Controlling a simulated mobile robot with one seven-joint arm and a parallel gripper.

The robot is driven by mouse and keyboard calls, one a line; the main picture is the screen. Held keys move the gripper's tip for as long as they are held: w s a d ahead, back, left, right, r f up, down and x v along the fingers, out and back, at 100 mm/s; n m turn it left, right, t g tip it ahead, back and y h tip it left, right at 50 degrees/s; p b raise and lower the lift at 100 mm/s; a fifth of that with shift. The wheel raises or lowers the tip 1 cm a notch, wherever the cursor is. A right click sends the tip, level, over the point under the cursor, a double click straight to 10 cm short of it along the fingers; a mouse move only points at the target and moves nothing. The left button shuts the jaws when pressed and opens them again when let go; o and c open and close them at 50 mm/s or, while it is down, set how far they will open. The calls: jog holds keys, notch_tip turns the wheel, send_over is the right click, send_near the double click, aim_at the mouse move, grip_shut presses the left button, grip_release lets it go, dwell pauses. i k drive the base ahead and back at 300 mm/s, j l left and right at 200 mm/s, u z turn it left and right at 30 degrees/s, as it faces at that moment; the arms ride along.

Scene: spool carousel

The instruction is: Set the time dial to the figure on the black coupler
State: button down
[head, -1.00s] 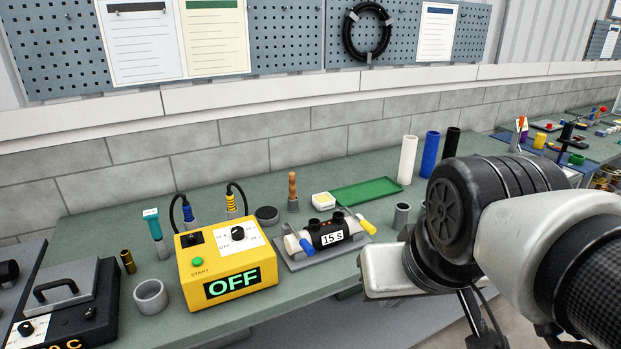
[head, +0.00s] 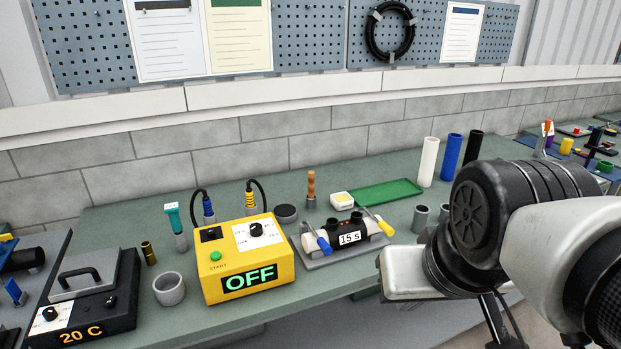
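The yellow control box (head: 226,262) stands on the green bench, its display (head: 249,277) reading OFF. The black time dial (head: 256,229) sits on a white scale plate (head: 274,236) on its top; the scale figures are too small to read. A green START button (head: 215,256) and a black switch (head: 211,234) are to the left. The black coupler (head: 362,226) lies in a grey holder to the right, with a white label (head: 349,238) reading 15 s. My gripper (head: 489,325) hangs low at the right, in front of the bench, apart from box and coupler; its fingers are partly cut off by the lower edge.
Blue and yellow cables rise behind the box. A grey ring (head: 169,290), a brass piece (head: 149,253) and a teal-topped tool (head: 174,222) stand to its left. A heater (head: 94,300) reads 20 C. A green tray (head: 377,191) and white, blue and black tubes stand behind the coupler.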

aim_at(255, 229)
jog(key=i+j+u, duration=0.7)
jog(key=k+j, duration=0.05)
